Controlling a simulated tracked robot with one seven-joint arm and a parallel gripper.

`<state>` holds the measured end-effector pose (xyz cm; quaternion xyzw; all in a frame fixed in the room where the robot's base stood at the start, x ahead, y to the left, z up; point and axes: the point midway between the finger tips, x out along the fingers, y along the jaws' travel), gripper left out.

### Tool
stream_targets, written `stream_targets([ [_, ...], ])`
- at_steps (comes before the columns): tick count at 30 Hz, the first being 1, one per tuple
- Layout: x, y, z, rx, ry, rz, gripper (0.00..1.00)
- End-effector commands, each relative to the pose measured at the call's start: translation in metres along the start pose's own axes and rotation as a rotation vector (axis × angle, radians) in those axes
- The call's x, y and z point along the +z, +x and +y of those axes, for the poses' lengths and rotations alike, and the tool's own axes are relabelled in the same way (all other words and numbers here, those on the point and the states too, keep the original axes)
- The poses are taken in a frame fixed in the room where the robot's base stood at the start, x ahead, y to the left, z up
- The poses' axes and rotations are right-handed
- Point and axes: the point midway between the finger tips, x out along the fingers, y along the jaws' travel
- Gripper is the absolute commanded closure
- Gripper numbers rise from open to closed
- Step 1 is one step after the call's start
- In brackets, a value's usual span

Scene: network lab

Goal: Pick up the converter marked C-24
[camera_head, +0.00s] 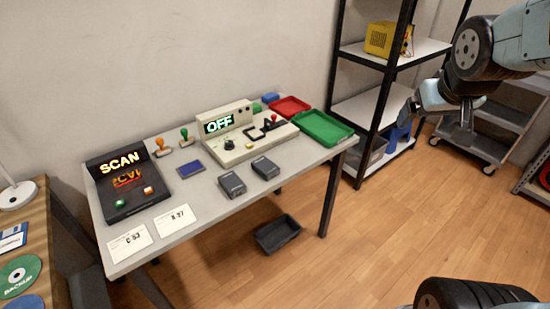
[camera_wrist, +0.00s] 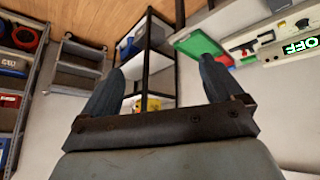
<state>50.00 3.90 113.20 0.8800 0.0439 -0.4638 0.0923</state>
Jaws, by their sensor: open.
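Two small dark grey boxes, which look like converters, sit on the front part of the table: the left one (camera_head: 232,185) and the right one (camera_head: 265,168). Their markings are too small to read, so I cannot tell which, if either, is C-24. My gripper (camera_head: 412,112) is raised in front of the shelf rack, well to the right of the table and apart from both boxes. In the wrist view my gripper (camera_wrist: 160,82) shows two spread fingers with nothing between them. The boxes do not show clearly in that view.
The table (camera_head: 187,228) holds a SCAN unit (camera_head: 128,187), an OFF console (camera_head: 235,132), a green tray (camera_head: 322,128), a red tray (camera_head: 290,107), stamps and two white cards. A dark bin (camera_head: 277,233) lies on the floor. A black-framed rack (camera_head: 384,90) stands right. Floor right of the table is clear.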

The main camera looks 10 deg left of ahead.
Motion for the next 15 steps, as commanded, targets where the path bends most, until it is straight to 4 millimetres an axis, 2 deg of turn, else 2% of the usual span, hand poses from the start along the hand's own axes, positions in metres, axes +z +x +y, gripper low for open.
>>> stream_targets([
  [1, -0.007, 0.017, -0.005, -0.006, -0.031, 0.007, 0.06],
  [6, -0.028, 0.067, -0.027, -0.034, -0.135, 0.068, 0.06],
  [15, -0.048, 0.148, -0.08, -0.135, -0.292, 0.186, 0.06],
])
